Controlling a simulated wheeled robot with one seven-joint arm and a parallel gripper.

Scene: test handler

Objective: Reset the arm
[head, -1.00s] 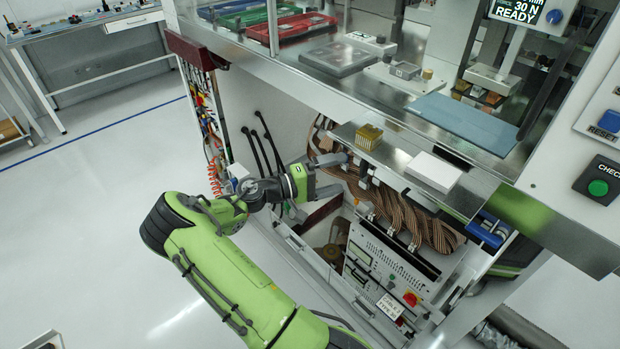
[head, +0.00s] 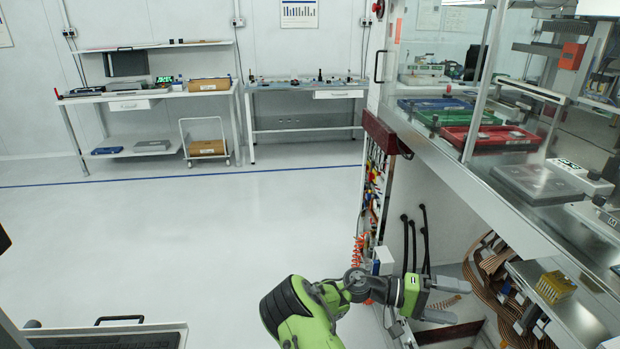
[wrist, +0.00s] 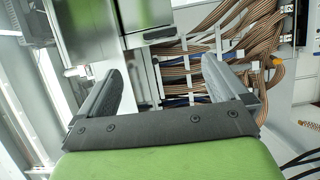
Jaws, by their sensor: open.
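My gripper (head: 446,300) is at the lower right of the head view, on the end of my green and black arm. Its two grey fingers point right, spread apart, with nothing between them. It is in front of the open cabinet of the test handler, near the hanging black cables. In the wrist view, the open gripper (wrist: 160,95) faces brown ribbon cables (wrist: 200,60) and a metal housing (wrist: 90,40). A yellow block (head: 555,287) sits on a metal ledge to the right of the fingers in the head view.
The cabinet's open door (head: 378,190) carries tools and an orange coiled hose. Above are blue, green and red trays (head: 488,138) on the machine's deck. Two benches (head: 150,95) stand at the back wall, with a small cart (head: 205,148).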

